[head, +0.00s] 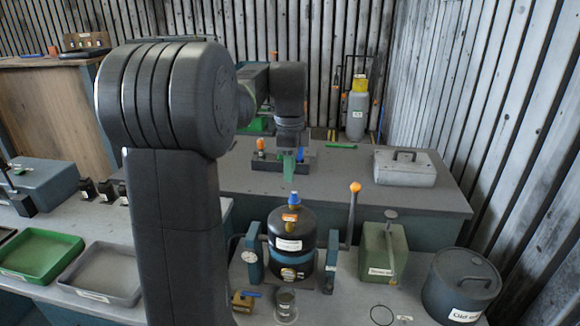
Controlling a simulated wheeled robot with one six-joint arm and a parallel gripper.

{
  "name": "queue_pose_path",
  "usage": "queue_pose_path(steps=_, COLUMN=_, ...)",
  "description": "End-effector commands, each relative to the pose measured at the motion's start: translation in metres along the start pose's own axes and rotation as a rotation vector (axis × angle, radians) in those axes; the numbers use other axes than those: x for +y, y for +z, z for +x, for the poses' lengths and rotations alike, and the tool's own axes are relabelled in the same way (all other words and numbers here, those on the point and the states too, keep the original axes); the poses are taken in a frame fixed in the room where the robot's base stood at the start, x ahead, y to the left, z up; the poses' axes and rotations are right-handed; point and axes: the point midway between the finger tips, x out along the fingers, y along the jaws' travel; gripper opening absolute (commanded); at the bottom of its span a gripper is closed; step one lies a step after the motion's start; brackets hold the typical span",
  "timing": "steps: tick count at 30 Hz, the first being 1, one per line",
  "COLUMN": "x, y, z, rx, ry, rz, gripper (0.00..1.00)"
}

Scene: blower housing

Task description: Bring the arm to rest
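My arm rises dark and large in the left middle of the head view and reaches over toward the back table. My gripper (289,158) points down above the back table, near a dark block with an orange-topped knob (261,146) and a small blue part (300,155). A green piece (288,170) shows just below the gripper. I cannot tell whether it is held, or whether the fingers are open or shut; they are small and dark here.
A black vessel (291,232) in a blue clamp stands in front, with an orange-knobbed lever (354,205) to its right. A green box (383,252) and a lidded pot (461,284) stand right. A grey case (404,167) sits on the back table. Trays (38,252) lie left.

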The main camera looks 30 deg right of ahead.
Motion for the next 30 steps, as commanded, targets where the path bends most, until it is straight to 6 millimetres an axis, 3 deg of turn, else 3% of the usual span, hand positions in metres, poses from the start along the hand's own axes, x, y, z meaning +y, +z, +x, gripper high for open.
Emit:
queue_pose_path(steps=17, x=0.000, y=0.000, z=0.007, rx=0.000, ry=0.001, rz=0.000, gripper=0.33)
queue_pose_path(steps=30, x=0.001, y=0.000, z=0.085, rx=0.000, ry=0.007, rz=0.000, gripper=0.33)
